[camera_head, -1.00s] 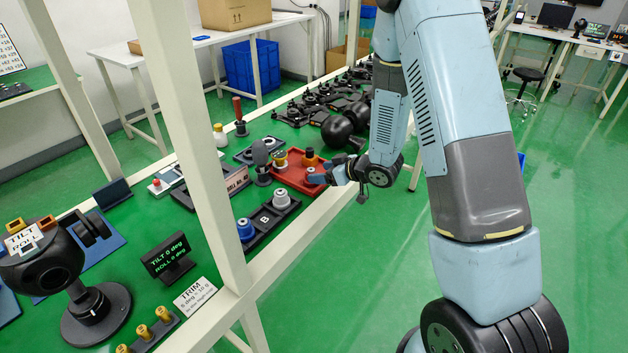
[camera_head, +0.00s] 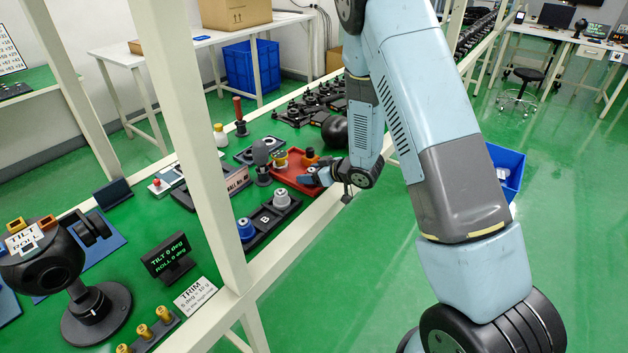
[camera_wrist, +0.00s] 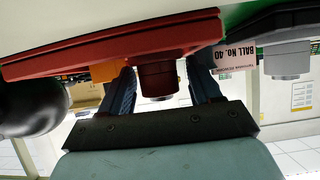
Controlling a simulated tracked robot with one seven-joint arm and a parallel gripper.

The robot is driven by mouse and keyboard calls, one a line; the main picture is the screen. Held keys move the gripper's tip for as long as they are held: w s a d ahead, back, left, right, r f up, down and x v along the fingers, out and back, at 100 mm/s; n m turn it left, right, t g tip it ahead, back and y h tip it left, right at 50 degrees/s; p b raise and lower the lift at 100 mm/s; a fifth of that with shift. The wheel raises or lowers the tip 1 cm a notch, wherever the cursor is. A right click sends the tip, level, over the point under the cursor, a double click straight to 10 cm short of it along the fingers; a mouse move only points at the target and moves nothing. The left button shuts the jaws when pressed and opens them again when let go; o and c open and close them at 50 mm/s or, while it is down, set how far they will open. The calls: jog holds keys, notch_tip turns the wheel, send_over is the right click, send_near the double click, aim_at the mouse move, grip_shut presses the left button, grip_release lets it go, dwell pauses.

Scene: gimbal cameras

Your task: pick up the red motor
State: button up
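The red motor (camera_wrist: 158,78) shows in the wrist view as a dark red cylinder at the red tray (camera_wrist: 110,42). This view appears upside down. My gripper (camera_wrist: 163,80) has one finger on each side of the motor, with narrow gaps showing, so it looks open around it. In the head view my gripper (camera_head: 318,177) is at the near right part of the red tray (camera_head: 289,178). The red motor is mostly hidden there by the fingers. A yellow-topped motor (camera_head: 281,159) and an orange-brown one (camera_head: 309,157) stand in the tray behind my gripper.
A dark rack (camera_head: 266,222) with grey and blue pieces lies in front of the tray. A grey ball-topped stand (camera_head: 261,158) is just left of it. A white frame post (camera_head: 195,130) rises near the bench edge. A blue bin (camera_head: 507,168) stands right of my arm.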

jog(key=c, duration=0.9)
jog(key=shift+o, duration=0.2)
